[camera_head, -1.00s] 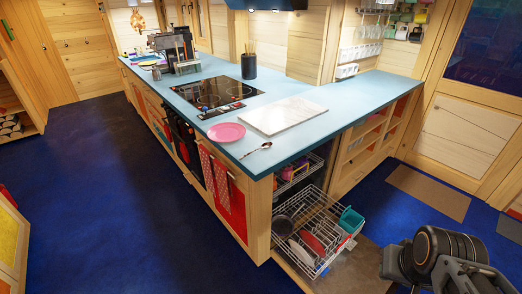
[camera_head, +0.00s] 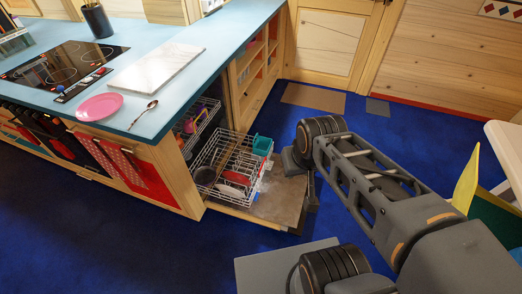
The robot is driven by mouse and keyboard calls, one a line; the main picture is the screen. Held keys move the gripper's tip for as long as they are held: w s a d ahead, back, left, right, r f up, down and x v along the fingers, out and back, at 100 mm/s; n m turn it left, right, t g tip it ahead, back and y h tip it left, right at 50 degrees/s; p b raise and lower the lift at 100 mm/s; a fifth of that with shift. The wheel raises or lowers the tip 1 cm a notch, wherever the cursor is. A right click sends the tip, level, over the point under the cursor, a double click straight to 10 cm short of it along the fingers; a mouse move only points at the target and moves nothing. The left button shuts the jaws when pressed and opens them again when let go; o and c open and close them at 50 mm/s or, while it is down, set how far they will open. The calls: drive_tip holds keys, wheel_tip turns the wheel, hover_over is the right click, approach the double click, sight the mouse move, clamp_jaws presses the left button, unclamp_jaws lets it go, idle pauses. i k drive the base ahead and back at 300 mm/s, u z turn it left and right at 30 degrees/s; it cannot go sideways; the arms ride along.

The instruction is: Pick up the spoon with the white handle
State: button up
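A small spoon (camera_head: 143,114) lies on the near part of the blue countertop (camera_head: 135,93), close to its front edge. It is just right of a pink plate (camera_head: 100,106). The spoon's bowl points to the back right and its handle toward the front edge. The handle's colour is too small to tell. My arm reaches in from the lower right, well to the right of the counter and apart from the spoon. I cannot make out my gripper's fingers in this view.
An open dishwasher (camera_head: 228,165) with its racks pulled out stands below the counter end, between my arm and the counter. A marble board (camera_head: 157,68) and a black cooktop (camera_head: 62,63) lie behind the plate. Blue floor in front is clear.

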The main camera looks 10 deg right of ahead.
sight(152, 103)
drive_tip(key=u, duration=0.35)
drive_tip(key=k, duration=0.5)
drive_tip(key=u, duration=1.3)
drive_tip(key=i, duration=2.15)
drive_tip(key=z, duration=0.6)
